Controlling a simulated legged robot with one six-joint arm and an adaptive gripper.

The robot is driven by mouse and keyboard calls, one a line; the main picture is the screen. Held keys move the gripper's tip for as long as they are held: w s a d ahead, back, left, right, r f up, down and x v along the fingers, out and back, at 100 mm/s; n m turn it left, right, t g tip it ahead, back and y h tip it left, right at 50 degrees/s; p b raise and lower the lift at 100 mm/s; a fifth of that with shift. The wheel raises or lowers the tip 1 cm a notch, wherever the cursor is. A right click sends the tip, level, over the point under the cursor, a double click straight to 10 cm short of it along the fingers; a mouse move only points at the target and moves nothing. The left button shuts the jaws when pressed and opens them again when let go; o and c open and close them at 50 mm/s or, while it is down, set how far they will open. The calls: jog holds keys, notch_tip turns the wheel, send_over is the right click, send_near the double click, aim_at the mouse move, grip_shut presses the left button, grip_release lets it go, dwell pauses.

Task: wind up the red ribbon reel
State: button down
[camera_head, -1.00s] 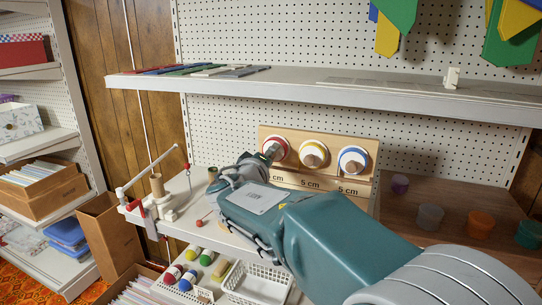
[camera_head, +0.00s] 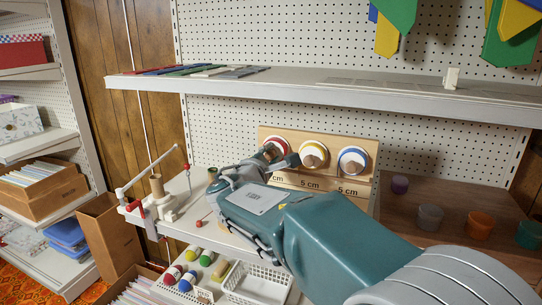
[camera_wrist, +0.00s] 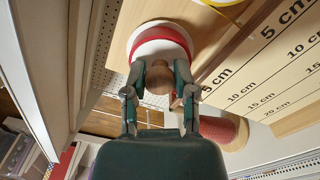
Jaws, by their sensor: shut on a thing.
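The red ribbon reel (camera_wrist: 160,40), a white disc with a red band, is at the left of the row on the wooden board. It also shows in the head view (camera_head: 284,145), partly behind my gripper. A round wooden knob (camera_wrist: 159,78) stands out from its face. My gripper (camera_wrist: 158,80) is shut on this knob, one finger on each side; it also shows in the head view (camera_head: 273,155). I cannot make out a loose length of red ribbon hanging from the reel.
A yellow reel (camera_head: 313,155) and a blue reel (camera_head: 353,161) stand close to the right on the same board (camera_head: 333,183). A shelf (camera_head: 330,85) runs above. A white clamp stand (camera_head: 160,204) is at left; several small cups, one orange (camera_head: 481,226), stand at right.

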jog(key=n, duration=0.6)
jog(key=shift+a+f+n, duration=0.15)
jog(key=shift+f+n, duration=0.15)
jog(key=shift+f, duration=0.05)
jog(key=n, duration=0.5)
jog(key=shift+f, duration=0.1)
jog(key=shift+n, duration=0.4)
jog(key=shift+c, duration=2)
grip_release()
jog(key=shift+w, duration=0.1)
jog(key=shift+a, duration=0.1)
jog(key=shift+r, duration=0.25)
